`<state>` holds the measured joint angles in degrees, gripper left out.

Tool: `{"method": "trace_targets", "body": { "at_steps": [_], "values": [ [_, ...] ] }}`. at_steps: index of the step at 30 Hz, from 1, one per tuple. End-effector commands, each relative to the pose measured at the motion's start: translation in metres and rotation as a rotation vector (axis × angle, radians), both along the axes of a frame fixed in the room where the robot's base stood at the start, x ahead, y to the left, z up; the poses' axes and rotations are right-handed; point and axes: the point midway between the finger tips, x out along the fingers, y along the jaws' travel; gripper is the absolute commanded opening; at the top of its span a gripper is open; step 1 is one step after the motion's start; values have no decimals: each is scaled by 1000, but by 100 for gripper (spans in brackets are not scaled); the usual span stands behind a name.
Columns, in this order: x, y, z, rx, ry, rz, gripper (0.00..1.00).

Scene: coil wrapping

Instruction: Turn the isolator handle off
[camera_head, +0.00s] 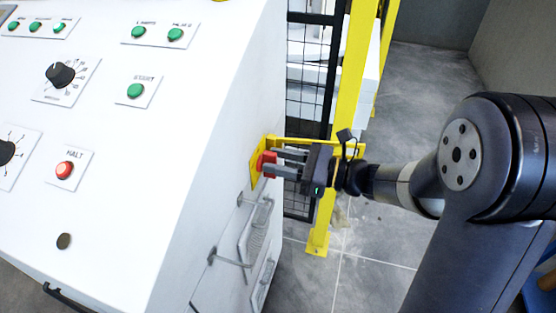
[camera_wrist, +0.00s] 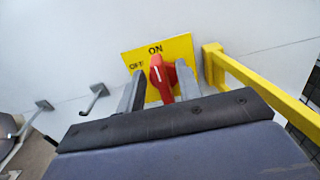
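The red isolator handle (camera_wrist: 162,78) sits on a yellow plate (camera_wrist: 184,45) marked ON at the top and OFF at the left. The handle's white stripe points up, a little left of the ON mark. In the head view the yellow plate (camera_head: 257,165) is on the side of the white cabinet, and the red handle (camera_head: 266,163) shows at my fingertips. My gripper (camera_wrist: 160,85) has its two grey fingers apart, one on each side of the handle. In the wrist view a narrow gap shows at the left finger; I cannot tell whether either finger touches it.
A yellow bar (camera_head: 315,143) runs just beside the plate, close to my gripper; it also shows in the wrist view (camera_wrist: 262,88). Hooks (camera_wrist: 95,98) stick out of the cabinet side at left. A yellow post (camera_head: 345,90) and black mesh fence stand behind.

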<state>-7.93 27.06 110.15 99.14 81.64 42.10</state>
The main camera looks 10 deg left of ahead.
Motion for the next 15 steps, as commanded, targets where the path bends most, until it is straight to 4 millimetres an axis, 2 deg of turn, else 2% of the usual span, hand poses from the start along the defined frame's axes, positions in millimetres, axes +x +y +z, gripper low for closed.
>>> {"method": "trace_targets", "body": {
  "at_steps": [11,15],
  "values": [
    [1,5,0,0,1,-2,34],
    [1,5,0,0,1,-1,22]
  ]
}}
